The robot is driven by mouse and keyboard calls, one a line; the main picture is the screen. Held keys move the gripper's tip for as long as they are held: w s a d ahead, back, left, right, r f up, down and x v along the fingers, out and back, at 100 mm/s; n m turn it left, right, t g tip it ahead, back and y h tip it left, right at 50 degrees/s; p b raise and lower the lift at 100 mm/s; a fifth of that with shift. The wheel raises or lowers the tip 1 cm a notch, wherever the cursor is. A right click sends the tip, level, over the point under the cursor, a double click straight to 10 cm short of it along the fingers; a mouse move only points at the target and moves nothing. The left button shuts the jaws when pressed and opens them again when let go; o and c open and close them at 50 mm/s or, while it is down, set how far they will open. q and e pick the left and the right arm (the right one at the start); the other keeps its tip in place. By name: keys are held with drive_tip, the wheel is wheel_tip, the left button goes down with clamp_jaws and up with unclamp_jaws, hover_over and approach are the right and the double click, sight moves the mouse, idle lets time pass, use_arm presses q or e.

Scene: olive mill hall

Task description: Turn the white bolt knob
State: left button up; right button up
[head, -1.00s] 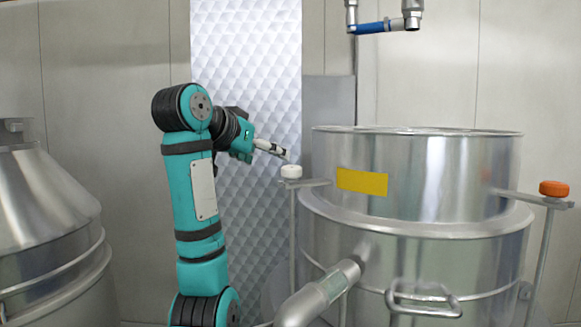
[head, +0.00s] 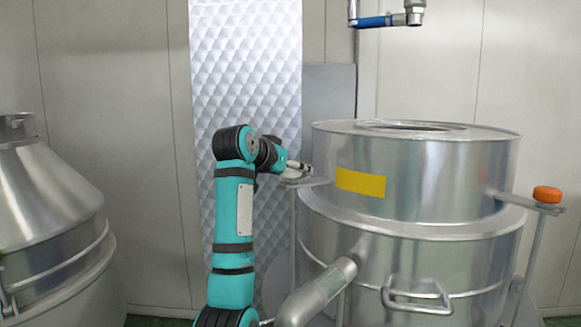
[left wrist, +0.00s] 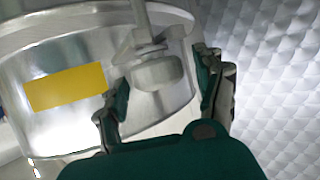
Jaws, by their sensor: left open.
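The white bolt knob (left wrist: 158,73) is a round, pale cap on a metal bolt, in the left wrist view. It lies between the two fingers of my left gripper (left wrist: 164,82), close to their tips, with a gap showing on each side. In the head view my left gripper (head: 298,167) is at the bracket (head: 306,182) on the left side of the steel vessel (head: 420,175) and hides most of the knob. The gripper is open; I cannot tell whether a finger touches the knob. My right gripper is not in view.
An orange knob (head: 547,194) stands on the vessel's right bracket. A yellow label (head: 360,183) is on the vessel wall. A pipe (head: 318,294) and a handle (head: 417,297) stick out lower down. Another steel vessel (head: 52,210) stands at the left.

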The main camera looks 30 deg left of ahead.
use_arm(q)
drive_tip(key=c, duration=1.2)
